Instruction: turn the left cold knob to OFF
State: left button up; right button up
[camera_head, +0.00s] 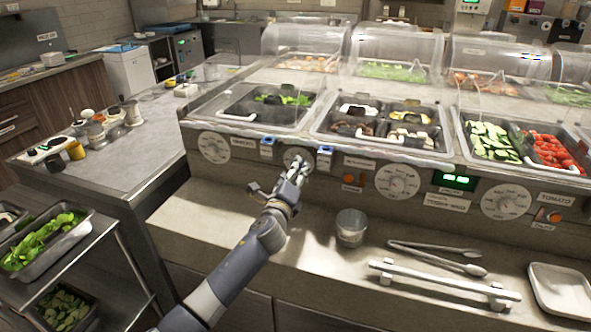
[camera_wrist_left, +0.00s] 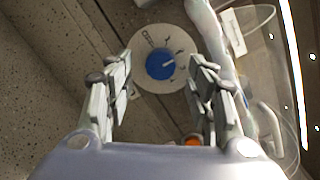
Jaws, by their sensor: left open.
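The blue cold knob (camera_wrist_left: 160,65) with a white pointer line sits at the centre of a round white dial (camera_wrist_left: 181,50) in the left wrist view. In the head view, the dial (camera_head: 297,155) is on the counter's front panel, partly hidden by my gripper. My left gripper (camera_head: 292,175) is in front of this dial. In the wrist view its fingers (camera_wrist_left: 165,82) are open, one on each side of the knob in the picture. I cannot tell whether they touch it. My right gripper is not in view.
Other white dials stand at the left (camera_head: 213,147), centre (camera_head: 398,182) and right (camera_head: 506,198) of the panel. A metal cup (camera_head: 351,227), tongs (camera_head: 435,250), a rail handle (camera_head: 445,286) and a tray (camera_head: 562,290) are on the ledge. Food wells lie above.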

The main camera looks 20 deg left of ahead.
pick_arm(q)
jog(key=shift+w+a, duration=0.1)
jog(key=shift+w, duration=1.15)
jog(key=c, duration=1.1)
jog(key=shift+o, duration=0.2)
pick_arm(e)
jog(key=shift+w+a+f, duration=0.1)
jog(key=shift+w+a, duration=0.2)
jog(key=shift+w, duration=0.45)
